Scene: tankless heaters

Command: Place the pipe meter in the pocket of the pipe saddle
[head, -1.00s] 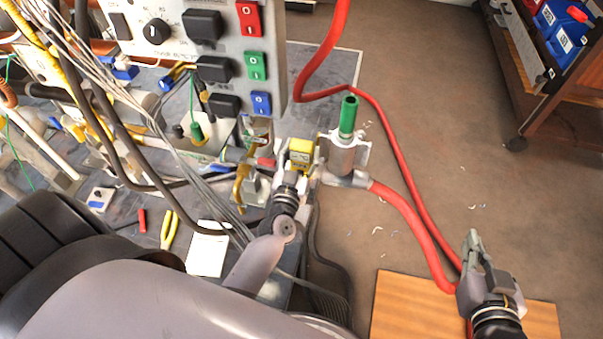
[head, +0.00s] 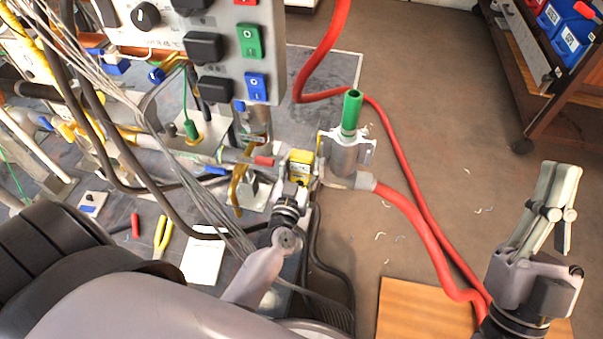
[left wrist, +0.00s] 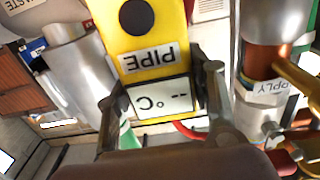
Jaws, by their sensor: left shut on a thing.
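The pipe meter is a yellow block (head: 301,160); in the left wrist view its yellow body (left wrist: 143,28) carries a PIPE label and a °C display, both upside down. My left gripper (head: 295,182) is shut on it, with a finger at each side. The meter is held in the air just left of a silver cylindrical holder with side flanges (head: 345,155), from which a green tube (head: 351,112) sticks up. I cannot tell for sure which part is the pipe saddle, and no empty pocket is clearly visible. My right gripper (head: 560,170) is raised at the right, with nothing visible in it.
A red hose (head: 415,225) runs from the holder's base to the lower right. A switch panel (head: 235,45), grey cables and pipes crowd the left. Yellow pliers (head: 163,237) and white paper (head: 203,255) lie at lower left. A cart (head: 560,75) stands at upper right; floor between is open.

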